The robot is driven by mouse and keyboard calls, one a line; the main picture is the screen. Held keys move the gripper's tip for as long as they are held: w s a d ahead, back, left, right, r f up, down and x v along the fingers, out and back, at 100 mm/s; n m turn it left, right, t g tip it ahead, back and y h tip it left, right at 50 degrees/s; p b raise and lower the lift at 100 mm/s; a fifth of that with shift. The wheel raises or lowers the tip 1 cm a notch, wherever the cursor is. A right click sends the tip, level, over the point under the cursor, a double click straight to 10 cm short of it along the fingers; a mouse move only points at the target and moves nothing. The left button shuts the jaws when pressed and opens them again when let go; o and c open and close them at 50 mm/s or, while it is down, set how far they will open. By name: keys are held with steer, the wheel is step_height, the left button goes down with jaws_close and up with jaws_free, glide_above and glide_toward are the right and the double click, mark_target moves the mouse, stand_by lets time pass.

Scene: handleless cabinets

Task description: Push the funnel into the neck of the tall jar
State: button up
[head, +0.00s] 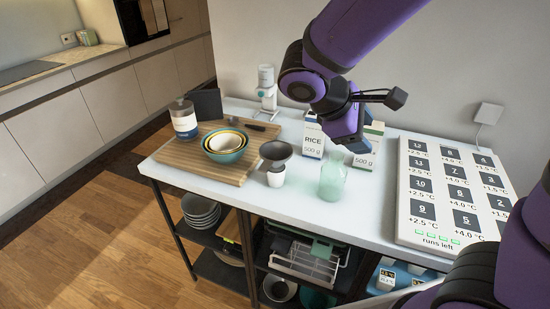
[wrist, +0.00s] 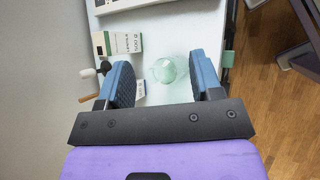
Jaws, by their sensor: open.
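The grey funnel (head: 276,151) sits wide end up on a small white cup (head: 276,176), right of the wooden board. The tall jar, pale green and see-through (head: 332,181), stands upright near the table's front edge, right of the funnel. My gripper (head: 357,148) is above and slightly right of the jar in the head view, apart from the funnel. In the wrist view my gripper (wrist: 162,72) is open, and the jar (wrist: 166,70) shows in the gap between the fingers. I cannot tell whether they touch it. The funnel does not show in the wrist view.
A rice carton (head: 313,140) and a second carton (head: 370,150) stand behind the jar. A white board with dark squares (head: 408,235) lies to the right. Nested bowls (head: 226,154) rest on the wooden board (head: 170,157). The tabletop between cup and jar is clear.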

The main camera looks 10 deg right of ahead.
steer(key=w+a+f+n+t+h, duration=0.4)
steer(key=w+a+f+n+t, duration=0.2)
steer(key=a+f+n, duration=0.3)
steer(key=n+t+y, duration=0.3)
steer(key=n+t, duration=0.5)
steer(key=n, duration=0.1)
glide_toward(262, 172)
steer(key=x, duration=1.2)
steer(key=shift+w+d, duration=0.15)
steer(key=shift+w, duration=0.15)
steer(key=shift+c, duration=0.2)
jaws_close()
